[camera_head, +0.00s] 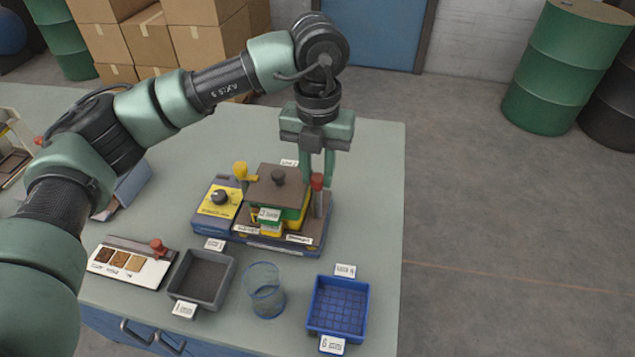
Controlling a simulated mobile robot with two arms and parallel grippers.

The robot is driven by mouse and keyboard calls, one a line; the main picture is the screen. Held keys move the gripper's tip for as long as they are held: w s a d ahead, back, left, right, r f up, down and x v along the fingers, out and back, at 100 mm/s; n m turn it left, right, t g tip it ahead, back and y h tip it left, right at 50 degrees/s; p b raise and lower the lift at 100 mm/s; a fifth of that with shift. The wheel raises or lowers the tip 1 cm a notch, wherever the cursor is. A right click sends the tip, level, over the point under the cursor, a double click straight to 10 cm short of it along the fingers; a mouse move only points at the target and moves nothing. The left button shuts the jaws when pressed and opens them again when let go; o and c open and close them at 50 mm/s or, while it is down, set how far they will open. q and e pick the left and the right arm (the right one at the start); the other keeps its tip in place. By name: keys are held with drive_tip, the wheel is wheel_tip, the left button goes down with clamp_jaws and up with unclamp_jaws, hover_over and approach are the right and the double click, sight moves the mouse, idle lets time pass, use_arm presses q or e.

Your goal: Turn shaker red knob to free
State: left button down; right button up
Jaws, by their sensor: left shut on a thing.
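The shaker (265,220) stands on the grey-green table, with stacked coloured trays and a brown lid with a dark knob on top. Its red knob (317,182) tops an upright post at the right side of the stack. My left gripper (318,176) points straight down over that post, its fingers shut on the red knob. The fingers partly cover the knob, so its exact setting is not readable. A yellow knob (240,170) stands at the back left of the shaker, beside a yellow panel with a black dial (220,197). My right gripper is not in view.
In front of the shaker are a grey tray (231,276), a clear beaker (264,291), a blue tray (312,314) and a white sample board (101,264) with a red knob. The table's right strip is clear. Boxes and drums stand behind on the floor.

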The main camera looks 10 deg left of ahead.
sight(318, 177)
use_arm(q)
drive_tip(key=m+b, duration=0.3)
drive_tip(key=m, duration=0.1)
drive_tip(key=shift+f, duration=0.15)
drive_tip(key=shift+m+b, duration=1.2)
drive_tip(key=shift+m, duration=0.9)
drive_tip(key=shift+r, duration=0.2)
drive_tip(key=c, duration=1.2)
unclamp_jaws()
drive_tip(key=shift+o, duration=0.2)
wheel_tip(318, 177, up, 8)
drive_tip(key=shift+f, duration=0.15)
